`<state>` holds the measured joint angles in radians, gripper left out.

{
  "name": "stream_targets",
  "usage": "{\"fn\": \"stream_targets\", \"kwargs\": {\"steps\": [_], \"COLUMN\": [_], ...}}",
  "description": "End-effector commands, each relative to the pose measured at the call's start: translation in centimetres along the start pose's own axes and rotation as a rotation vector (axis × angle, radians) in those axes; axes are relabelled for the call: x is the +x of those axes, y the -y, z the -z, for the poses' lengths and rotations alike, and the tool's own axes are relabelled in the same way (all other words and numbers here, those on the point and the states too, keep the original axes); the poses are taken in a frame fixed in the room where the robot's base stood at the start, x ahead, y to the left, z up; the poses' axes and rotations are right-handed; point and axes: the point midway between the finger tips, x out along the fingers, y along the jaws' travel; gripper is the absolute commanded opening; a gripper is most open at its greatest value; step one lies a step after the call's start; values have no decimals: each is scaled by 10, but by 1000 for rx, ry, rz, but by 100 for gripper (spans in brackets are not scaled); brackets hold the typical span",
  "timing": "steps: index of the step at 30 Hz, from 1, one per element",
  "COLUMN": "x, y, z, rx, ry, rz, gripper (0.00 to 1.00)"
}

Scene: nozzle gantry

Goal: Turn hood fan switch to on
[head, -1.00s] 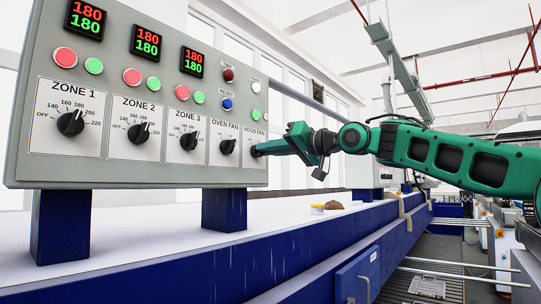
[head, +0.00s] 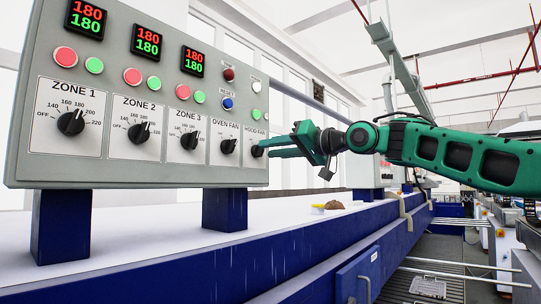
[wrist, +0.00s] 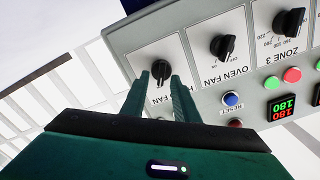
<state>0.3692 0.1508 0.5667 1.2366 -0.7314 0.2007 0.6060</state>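The hood fan switch (wrist: 160,70) is a black rotary knob on a white plate at the right end of the grey control panel. In the head view its plate, labelled HOOD FAN (head: 256,133), shows, but the knob is mostly hidden by my fingers. My gripper (head: 267,150) is at this plate, coming from the right. In the wrist view my gripper (wrist: 161,82) has its two green fingers apart, one on each side of the knob, with narrow gaps visible. It looks open and not clamped on the knob. The knob's pointer lies roughly along the fingers.
The oven fan knob (head: 228,146) is close beside the hood fan plate. Zone knobs, push buttons and red-green displays fill the rest of the panel (head: 150,178). Below is a white ledge on a blue base (head: 300,262), with a small brown item (head: 335,205) on it.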

Motion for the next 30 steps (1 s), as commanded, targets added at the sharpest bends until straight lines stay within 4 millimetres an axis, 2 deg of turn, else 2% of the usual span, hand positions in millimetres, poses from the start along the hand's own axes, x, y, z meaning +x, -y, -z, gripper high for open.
{"fn": "stream_targets", "kwargs": {"steps": [9, 15, 20, 30], "x": [-60, -84, -92, -92], "y": [-1, -1, -1, -1], "z": [0, 0, 0, 0], "rx": [-2, -1, 1, 1], "ry": [-2, -2, -2, -1], "rz": [-5, -3, -2, -1], "gripper": [27, 27, 27, 27]}}
